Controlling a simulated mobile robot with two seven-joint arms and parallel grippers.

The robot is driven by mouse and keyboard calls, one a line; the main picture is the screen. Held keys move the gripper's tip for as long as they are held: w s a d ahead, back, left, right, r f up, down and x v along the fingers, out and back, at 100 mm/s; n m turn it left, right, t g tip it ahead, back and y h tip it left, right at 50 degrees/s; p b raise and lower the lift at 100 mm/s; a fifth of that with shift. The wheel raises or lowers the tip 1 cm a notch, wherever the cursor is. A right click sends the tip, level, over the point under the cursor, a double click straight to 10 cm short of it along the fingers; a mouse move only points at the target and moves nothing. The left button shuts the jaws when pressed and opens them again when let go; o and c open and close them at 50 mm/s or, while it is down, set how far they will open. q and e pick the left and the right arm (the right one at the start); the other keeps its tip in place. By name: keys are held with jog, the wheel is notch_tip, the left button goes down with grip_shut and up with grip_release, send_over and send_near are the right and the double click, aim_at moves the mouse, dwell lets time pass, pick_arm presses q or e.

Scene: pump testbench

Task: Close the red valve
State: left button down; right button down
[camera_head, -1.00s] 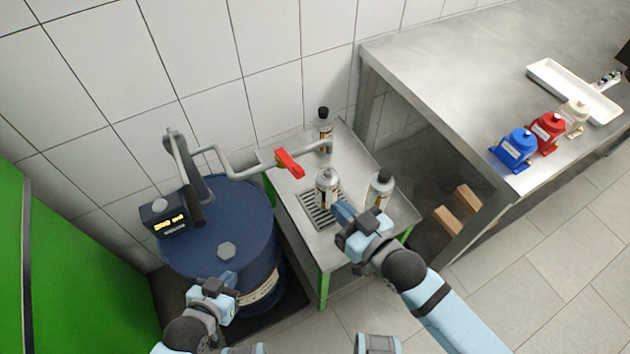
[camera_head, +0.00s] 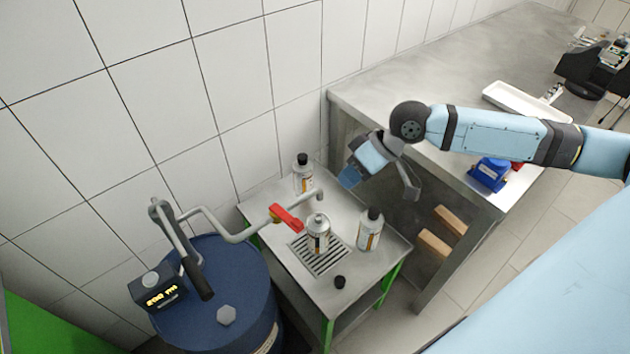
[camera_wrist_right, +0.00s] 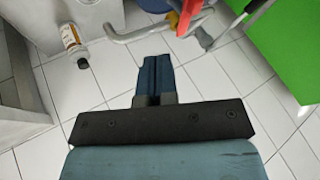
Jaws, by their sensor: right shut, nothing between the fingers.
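The red valve (camera_head: 287,217) is a flat red lever on the grey pipe (camera_head: 230,235) that runs from the blue drum to a spout. It also shows at the top edge in the right wrist view (camera_wrist_right: 188,16). My left gripper is out of view.
The blue drum (camera_head: 225,280) carries a pump handle and a display (camera_head: 158,292). Two more bottles (camera_head: 303,172) (camera_head: 370,230) and a black cap (camera_head: 340,282) are on the metal stand (camera_head: 255,205). A steel workbench (camera_head: 400,75) with a white tray (camera_head: 512,100) stands at right.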

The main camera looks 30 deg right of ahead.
aim_at(286, 215)
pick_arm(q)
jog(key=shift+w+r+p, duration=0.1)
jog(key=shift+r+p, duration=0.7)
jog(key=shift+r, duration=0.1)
pick_arm(e)
jog(key=w+a+f, duration=0.1)
jog(key=a+f, duration=0.6)
jog(key=a, duration=0.2)
jog(key=shift+f, duration=0.15)
jog(key=shift+w+d, duration=0.1)
